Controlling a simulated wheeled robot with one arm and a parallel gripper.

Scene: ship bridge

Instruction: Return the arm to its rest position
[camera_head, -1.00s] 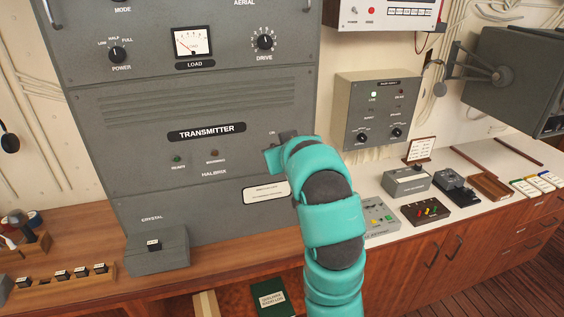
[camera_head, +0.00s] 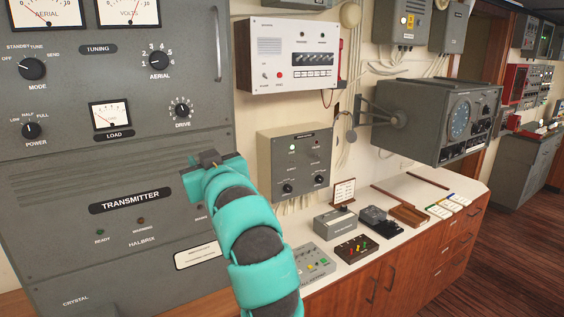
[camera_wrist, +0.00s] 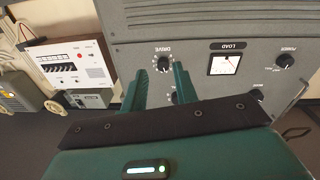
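My arm, padded in teal, rises from the bottom of the head view. Its end, my gripper (camera_head: 208,160), is in front of the right part of the grey transmitter (camera_head: 95,170). In the wrist view my gripper (camera_wrist: 160,88) shows two teal fingers standing apart with nothing between them. The drive knob (camera_wrist: 163,63) of the transmitter shows beyond the gap. I cannot tell how far the fingers are from the panel.
A white-topped counter (camera_head: 345,250) with a grey box (camera_head: 336,221) and several small items runs to the right. A grey wall unit (camera_head: 295,160) hangs beside the transmitter. A radar-like display (camera_head: 440,120) juts out above the counter. Open wooden floor (camera_head: 500,255) lies at the right.

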